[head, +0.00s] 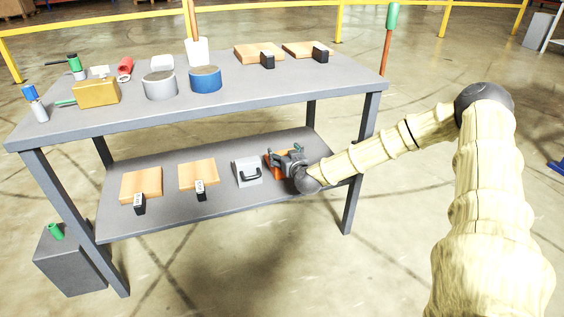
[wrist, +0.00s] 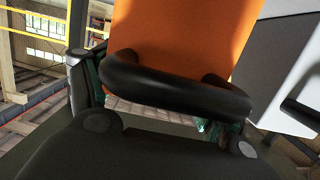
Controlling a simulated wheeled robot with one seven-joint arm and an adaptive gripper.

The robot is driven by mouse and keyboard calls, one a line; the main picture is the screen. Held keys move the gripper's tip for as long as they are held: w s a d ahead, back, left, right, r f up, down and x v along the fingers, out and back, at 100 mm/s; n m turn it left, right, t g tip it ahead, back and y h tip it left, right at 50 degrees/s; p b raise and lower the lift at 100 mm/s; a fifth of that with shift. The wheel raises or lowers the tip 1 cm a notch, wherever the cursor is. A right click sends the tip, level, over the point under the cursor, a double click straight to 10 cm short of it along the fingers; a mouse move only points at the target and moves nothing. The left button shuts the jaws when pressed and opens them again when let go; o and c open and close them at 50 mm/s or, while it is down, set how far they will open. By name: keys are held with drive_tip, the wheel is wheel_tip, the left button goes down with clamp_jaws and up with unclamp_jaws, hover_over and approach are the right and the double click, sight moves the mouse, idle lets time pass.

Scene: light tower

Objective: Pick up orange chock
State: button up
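The orange chock (head: 270,164) is on the lower shelf at its right end, partly hidden behind my gripper (head: 289,160). In the wrist view the orange chock (wrist: 180,38) fills the upper middle, with its black curved handle (wrist: 175,87) facing the camera. My gripper (wrist: 158,105) has its fingers spread wide, one at the left and one at the lower right. The handle lies across the space between them. The left fingertip looks very close to the handle's left end; I cannot tell whether they touch.
A grey-white chock (head: 247,171) with a black handle stands just left of the orange one. Two wooden blocks with black-handled parts lie further left on the lower shelf (head: 225,208). The tabletop (head: 225,108) overhangs my gripper, and a table leg (head: 354,203) stands near my arm.

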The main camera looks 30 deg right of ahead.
drive_tip(key=c, duration=1)
drive_tip(key=shift+r, duration=0.1)
drive_tip(key=shift+c, duration=1.2)
drive_tip(key=shift+r, duration=0.1)
